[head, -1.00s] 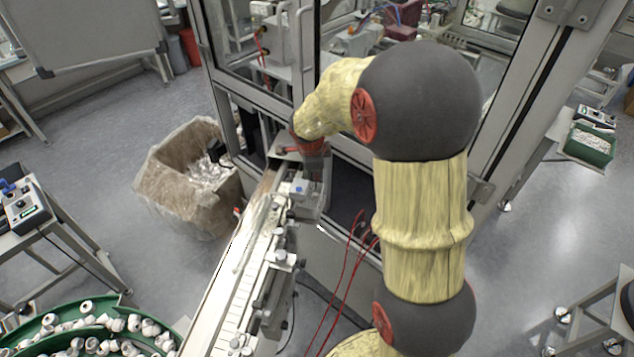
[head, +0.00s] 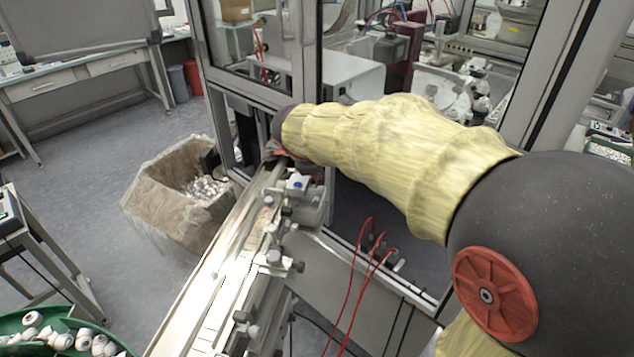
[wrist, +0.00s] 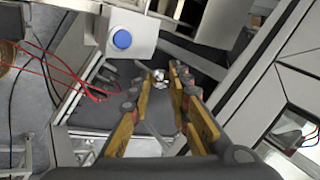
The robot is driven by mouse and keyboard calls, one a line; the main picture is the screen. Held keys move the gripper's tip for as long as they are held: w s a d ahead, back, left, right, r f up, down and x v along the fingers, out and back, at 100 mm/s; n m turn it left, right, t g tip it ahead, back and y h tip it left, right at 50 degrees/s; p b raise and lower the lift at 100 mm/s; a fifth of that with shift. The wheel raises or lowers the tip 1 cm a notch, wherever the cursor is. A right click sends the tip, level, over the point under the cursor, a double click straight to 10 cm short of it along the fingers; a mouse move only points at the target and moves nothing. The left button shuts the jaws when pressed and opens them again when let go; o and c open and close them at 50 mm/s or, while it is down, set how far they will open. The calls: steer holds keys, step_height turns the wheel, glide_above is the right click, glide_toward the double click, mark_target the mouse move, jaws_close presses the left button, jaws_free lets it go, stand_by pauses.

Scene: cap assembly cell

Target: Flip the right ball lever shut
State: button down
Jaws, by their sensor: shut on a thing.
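In the wrist view my gripper (wrist: 162,74) has its two yellow-and-dark fingers on either side of a small shiny metal piece (wrist: 160,79). The piece looks like the end of the ball lever, and the fingers are shut on it. Its shaft and pivot cannot be made out, and no second lever can be told apart. In the head view my forearm reaches to the far end of the conveyor and hides the gripper and the lever.
A pale box with a blue button (wrist: 122,39) sits close to the left finger. Red cables (head: 368,275) hang beside the conveyor (head: 215,290). A lined bin (head: 165,205) stands left of it. The cabinet frame (head: 300,60) rises behind my arm.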

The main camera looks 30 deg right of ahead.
steer(key=shift+s+a+f+t+h+b, duration=0.15)
steer(key=shift+s+a+t+h+b, duration=0.45)
steer(key=shift+b, duration=2.2)
steer(key=shift+s+a+f+t+h+b, duration=0.2)
steer(key=shift+t+h+b, duration=0.6)
steer(key=shift+b, duration=2)
steer(key=shift+s+r, duration=0.1)
steer(key=c, duration=1.7)
jaws_free()
steer(key=shift+o, duration=0.2)
steer(key=v, duration=1.2)
steer(key=shift+s+f, duration=0.2)
steer(key=shift+f, duration=0.1)
